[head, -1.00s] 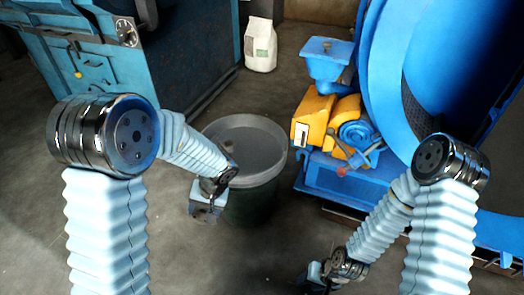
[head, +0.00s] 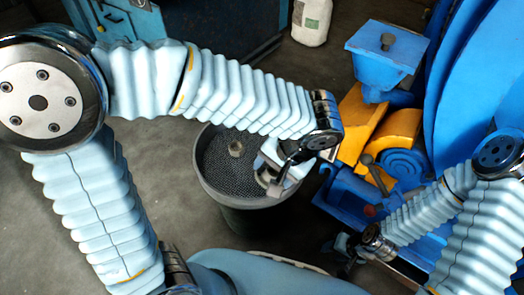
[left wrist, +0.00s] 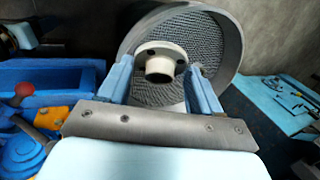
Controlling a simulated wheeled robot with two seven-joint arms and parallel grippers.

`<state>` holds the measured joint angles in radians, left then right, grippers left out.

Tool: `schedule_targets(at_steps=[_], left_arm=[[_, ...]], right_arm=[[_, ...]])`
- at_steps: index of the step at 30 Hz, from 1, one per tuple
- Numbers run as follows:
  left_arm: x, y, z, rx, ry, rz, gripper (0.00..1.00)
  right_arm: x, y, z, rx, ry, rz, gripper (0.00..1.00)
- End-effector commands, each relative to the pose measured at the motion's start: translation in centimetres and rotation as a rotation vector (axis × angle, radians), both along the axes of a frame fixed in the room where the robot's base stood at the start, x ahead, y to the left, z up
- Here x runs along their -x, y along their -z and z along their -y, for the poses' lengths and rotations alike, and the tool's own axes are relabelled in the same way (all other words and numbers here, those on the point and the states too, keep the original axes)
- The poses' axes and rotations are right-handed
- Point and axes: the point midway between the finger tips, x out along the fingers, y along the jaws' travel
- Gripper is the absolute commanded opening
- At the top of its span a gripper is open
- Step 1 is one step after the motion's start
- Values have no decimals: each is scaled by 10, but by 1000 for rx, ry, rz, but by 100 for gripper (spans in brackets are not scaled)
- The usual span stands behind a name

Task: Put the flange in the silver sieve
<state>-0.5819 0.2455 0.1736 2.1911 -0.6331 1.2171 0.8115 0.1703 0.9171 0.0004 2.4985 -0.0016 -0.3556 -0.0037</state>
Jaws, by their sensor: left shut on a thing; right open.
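The silver sieve (head: 207,185) is a round mesh pan with a grey rim, on top of a dark drum in the middle of the head view. Its rim also shows in the left wrist view (left wrist: 232,45), behind the flange. The flange (left wrist: 160,64) is a pale ring with a raised hub and holes. My left gripper (head: 268,180) is shut on it and holds it over the sieve's right part; contact with the mesh cannot be told. The flange is hard to make out in the head view. My right gripper (head: 345,248) is open and empty, right of the drum.
A blue and yellow machine (head: 390,65) stands to the right, close to my right arm. A blue cabinet (head: 225,25) and a white bag (head: 312,20) are at the back. Floor left of the drum is clear.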

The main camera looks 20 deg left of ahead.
Motion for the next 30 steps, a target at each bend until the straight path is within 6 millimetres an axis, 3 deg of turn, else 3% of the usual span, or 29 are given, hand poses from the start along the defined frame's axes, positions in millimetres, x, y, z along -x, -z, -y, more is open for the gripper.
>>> schedule_targets(at_steps=[7, 12, 23, 27, 30], left_arm=[[-65, 33, -27, -1, -7, -4, 25], [-91, 67, -38, -2, -4, -4, 25], [-113, 97, -47, -1, -3, -3, 25], [-112, 120, -46, -1, -2, -2, 25], [-112, 123, -46, 0, -1, -1, 25]], right_arm=[[0, 4, 0, -1, 0, -1, 43], [0, 10, -1, -2, -1, -2, 43], [0, 15, -1, -4, -2, -3, 43], [1, 19, -2, -5, -3, -4, 43], [1, 19, -2, -5, -3, -5, 43]])
